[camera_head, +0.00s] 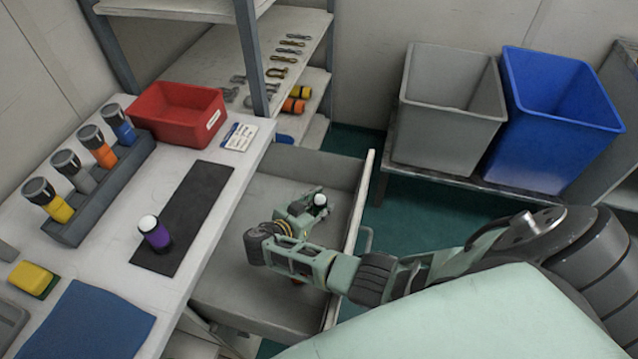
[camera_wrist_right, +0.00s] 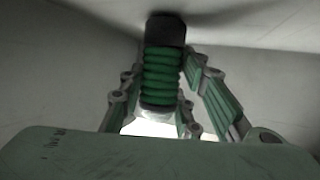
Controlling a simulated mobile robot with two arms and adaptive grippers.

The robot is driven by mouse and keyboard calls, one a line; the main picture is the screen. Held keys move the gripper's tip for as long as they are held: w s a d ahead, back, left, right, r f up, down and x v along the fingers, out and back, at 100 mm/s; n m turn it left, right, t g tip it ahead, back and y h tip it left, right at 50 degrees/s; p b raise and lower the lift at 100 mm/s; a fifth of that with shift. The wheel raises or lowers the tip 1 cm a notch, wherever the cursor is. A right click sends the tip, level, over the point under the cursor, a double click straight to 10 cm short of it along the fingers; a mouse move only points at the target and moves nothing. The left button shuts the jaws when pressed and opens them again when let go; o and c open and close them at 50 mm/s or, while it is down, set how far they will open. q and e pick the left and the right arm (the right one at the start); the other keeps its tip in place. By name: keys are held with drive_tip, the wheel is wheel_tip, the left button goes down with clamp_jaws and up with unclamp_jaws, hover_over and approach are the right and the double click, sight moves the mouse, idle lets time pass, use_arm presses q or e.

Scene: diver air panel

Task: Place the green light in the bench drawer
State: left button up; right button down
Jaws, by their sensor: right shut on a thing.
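The bench drawer (camera_head: 232,283) is pulled out, and its grey floor shows. My right gripper (camera_head: 306,207) is inside the drawer's outline and shut on the green light. The light's white dome (camera_head: 320,199) shows at the fingers in the head view, and the fingers hide much of its body. In the right wrist view the green light (camera_wrist_right: 162,78) has a ribbed green body, a black end and a pale dome, with fingers (camera_wrist_right: 165,100) on both sides. The black end is close to a pale drawer surface; I cannot tell if it touches. My left gripper is not in view.
A rack (camera_head: 98,196) holds several lights, beside a red bin (camera_head: 177,113). The drawer's front panel (camera_head: 357,200) is a raised edge by my arm. Grey (camera_head: 450,115) and blue (camera_head: 555,125) bins stand behind.

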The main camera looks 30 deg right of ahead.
drive_tip(key=shift+f, duration=0.2)
drive_tip(key=c, duration=1.3)
unclamp_jaws()
drive_tip(key=b+v, duration=0.1)
drive_tip(key=v, duration=1.1)
drive_tip(key=shift+r, duration=0.2)
